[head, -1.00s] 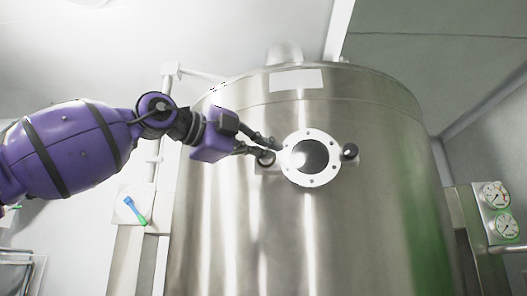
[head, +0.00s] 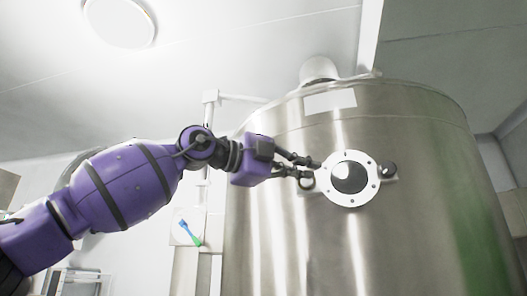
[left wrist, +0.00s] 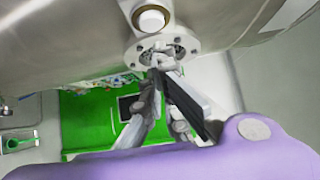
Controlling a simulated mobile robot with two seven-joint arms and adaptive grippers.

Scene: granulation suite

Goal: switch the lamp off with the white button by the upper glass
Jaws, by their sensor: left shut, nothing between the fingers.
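The upper glass (head: 348,178) is a dark round window in a white bolted flange on the steel tank (head: 410,220). The white button (left wrist: 151,19) shows in the left wrist view as a pale disc in a metal ring. In the head view the button (head: 306,184) is at the flange's left, partly behind my fingers. My left gripper (head: 314,170) is shut and empty, its tips close to button and flange. In the left wrist view the fingertips (left wrist: 158,70) overlap the flange (left wrist: 192,44) and leave the button's face uncovered. I cannot tell whether they touch anything. My right gripper is out of view.
A white pipe (head: 210,125) and a plate with a blue and green handle (head: 188,230) are left of the tank. A blank label (head: 330,101) is near the tank's top.

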